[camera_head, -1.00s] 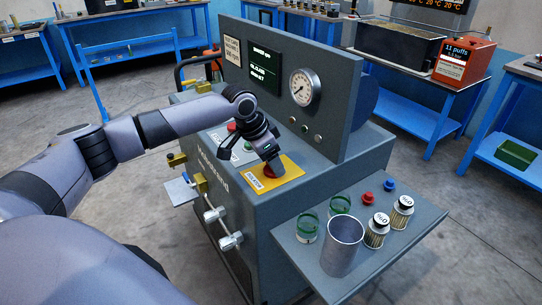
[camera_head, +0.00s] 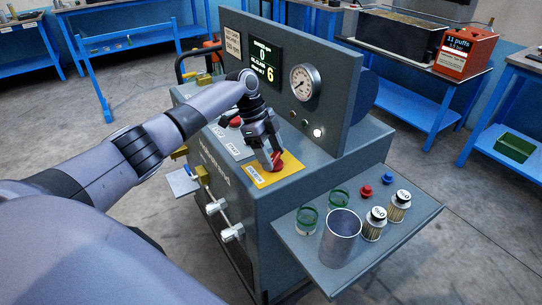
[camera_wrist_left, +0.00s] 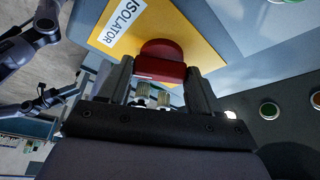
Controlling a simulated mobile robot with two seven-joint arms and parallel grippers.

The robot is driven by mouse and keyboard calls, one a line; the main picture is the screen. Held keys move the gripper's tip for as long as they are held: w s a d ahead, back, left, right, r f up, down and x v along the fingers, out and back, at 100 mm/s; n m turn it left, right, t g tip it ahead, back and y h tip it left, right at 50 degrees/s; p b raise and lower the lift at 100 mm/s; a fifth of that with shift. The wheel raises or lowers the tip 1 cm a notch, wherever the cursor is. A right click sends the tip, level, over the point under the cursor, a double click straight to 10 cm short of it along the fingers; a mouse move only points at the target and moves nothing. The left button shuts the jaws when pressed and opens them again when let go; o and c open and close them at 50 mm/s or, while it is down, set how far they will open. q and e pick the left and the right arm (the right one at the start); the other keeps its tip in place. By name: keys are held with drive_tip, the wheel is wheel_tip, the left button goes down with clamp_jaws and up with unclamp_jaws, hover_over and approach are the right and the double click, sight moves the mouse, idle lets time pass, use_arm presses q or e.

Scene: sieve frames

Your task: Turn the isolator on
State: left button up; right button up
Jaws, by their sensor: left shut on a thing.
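The isolator is a red knob (camera_head: 276,160) on a yellow plate (camera_head: 289,168) on top of the grey machine. My left gripper (camera_head: 271,165) points down over it, its fingers shut on the knob. In the left wrist view, the red knob (camera_wrist_left: 160,62) sits between the two fingertips (camera_wrist_left: 160,80), and the plate's label reads ISOLATOR (camera_wrist_left: 123,20). The machine's screen (camera_head: 265,60) is lit with the figures 0 and 6. A round lamp (camera_head: 317,133) on the upright panel glows white. My right gripper does not show clearly in either view.
A gauge (camera_head: 305,82) sits on the upright panel behind the gripper. A side shelf (camera_head: 395,232) holds a metal cup (camera_head: 340,238), green rings, filter cartridges and small red and blue parts. Red and dark buttons lie left of the gripper on the machine top.

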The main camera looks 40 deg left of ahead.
use_arm(q)
drive_tip(key=m+g+b, duration=0.1)
drive_tip(key=m+b, duration=0.1)
drive_tip(key=m, duration=0.1)
drive_tip(key=m+g+b, duration=0.1)
drive_tip(key=m+b, duration=0.1)
drive_tip(key=m, duration=0.1)
drive_tip(key=shift+w+d+f, duration=0.1)
drive_tip(key=shift+w, duration=0.1)
drive_tip(key=shift+m+g+b, duration=0.3)
drive_tip(key=shift+b, duration=0.1)
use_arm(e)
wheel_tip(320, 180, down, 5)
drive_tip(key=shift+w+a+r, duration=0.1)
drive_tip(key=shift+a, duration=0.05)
use_arm(q)
drive_tip(key=o, duration=1.1)
drive_tip(key=shift+y, duration=0.3)
drive_tip(key=shift+c, duration=0.2)
drive_tip(key=shift+r, duration=0.3)
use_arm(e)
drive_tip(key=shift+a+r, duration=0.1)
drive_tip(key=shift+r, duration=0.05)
